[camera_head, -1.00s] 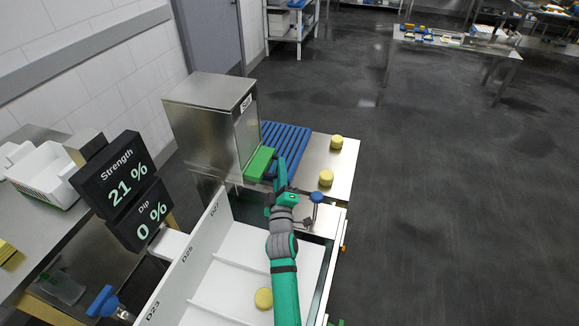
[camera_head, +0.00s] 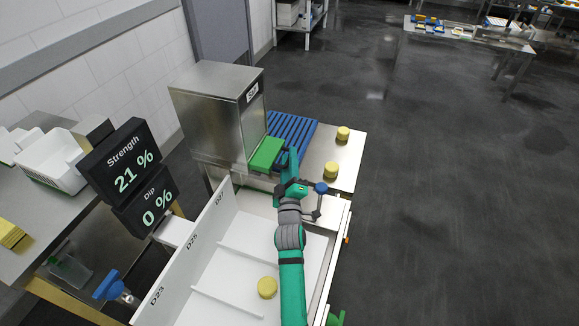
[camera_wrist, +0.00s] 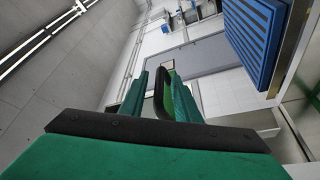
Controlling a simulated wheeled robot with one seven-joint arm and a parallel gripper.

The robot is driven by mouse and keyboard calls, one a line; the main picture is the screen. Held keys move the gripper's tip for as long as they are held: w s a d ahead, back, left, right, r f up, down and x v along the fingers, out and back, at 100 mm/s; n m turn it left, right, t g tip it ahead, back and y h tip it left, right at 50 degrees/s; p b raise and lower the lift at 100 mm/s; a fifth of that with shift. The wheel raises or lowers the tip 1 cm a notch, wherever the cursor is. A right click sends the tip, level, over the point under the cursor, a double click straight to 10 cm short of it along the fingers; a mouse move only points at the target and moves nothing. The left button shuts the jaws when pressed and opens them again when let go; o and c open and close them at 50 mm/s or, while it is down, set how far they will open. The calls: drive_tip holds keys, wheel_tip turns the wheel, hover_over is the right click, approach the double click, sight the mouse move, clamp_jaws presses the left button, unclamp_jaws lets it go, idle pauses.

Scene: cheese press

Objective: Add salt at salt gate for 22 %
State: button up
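The steel salt box (camera_head: 212,105) with a "Salt" label stands behind the white trough. A green gate piece (camera_head: 267,153) sticks out low on its right side. My gripper (camera_head: 290,160) is just right of this piece, very close to it; I cannot tell if they touch. The display reads Strength 21 % (camera_head: 130,165) and Dip 0 % (camera_head: 155,210).
A blue slatted rack (camera_head: 295,130) lies behind my gripper. Two yellow cheeses (camera_head: 331,169) stand on the steel top to the right, and another (camera_head: 267,287) lies in the white trough (camera_head: 230,270). A blue-knobbed valve (camera_head: 320,188) stands close right of my arm.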

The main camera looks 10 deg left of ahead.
drive_tip(key=v, duration=1)
drive_tip(key=shift+s, duration=0.35)
idle(0.3)
drive_tip(key=shift+f, duration=0.1)
